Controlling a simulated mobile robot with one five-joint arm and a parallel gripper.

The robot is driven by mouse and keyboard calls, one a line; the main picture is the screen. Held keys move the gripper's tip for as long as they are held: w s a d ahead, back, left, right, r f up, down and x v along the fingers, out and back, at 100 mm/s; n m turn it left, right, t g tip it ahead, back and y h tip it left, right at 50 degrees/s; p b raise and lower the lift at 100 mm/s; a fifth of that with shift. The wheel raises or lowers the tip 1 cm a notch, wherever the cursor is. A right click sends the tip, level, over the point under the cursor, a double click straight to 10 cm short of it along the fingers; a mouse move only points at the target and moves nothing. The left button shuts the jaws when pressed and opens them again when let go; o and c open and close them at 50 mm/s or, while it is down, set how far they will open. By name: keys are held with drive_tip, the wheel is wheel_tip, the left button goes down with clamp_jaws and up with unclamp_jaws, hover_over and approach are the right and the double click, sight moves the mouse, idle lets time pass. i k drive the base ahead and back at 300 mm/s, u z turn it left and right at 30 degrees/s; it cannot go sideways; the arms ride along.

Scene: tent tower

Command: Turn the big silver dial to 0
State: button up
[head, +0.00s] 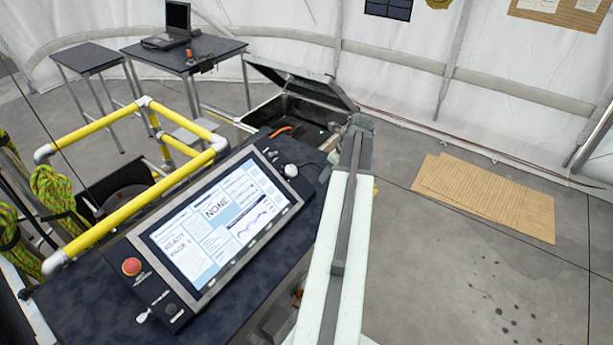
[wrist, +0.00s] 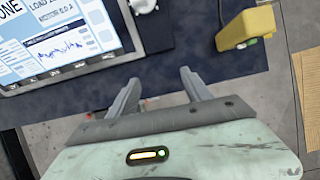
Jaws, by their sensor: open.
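The control panel has a wide screen (head: 214,222) in the head view. A round silver dial (head: 291,170) sits by the screen's upper right corner. In the wrist view a silver knob (wrist: 143,6), likely the same dial, is cut off by the top edge. Its marks and setting cannot be read. My gripper (wrist: 160,76) is open and empty in the wrist view, over the dark panel's edge. It is apart from the dial, which lies beyond the fingertips. In the head view my arm hides the gripper.
A yellow box (wrist: 247,28) stands right of the fingers on the dark surface. A red button (head: 131,266) is at the panel's lower left. Yellow rails (head: 140,205) run left of the panel. An open case (head: 300,110) stands behind. Floor at right is clear around cardboard (head: 485,197).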

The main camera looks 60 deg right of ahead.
sight(290, 171)
drive_tip(key=z, duration=0.2)
drive_tip(key=i, duration=0.4)
drive_tip(key=z, duration=1.6)
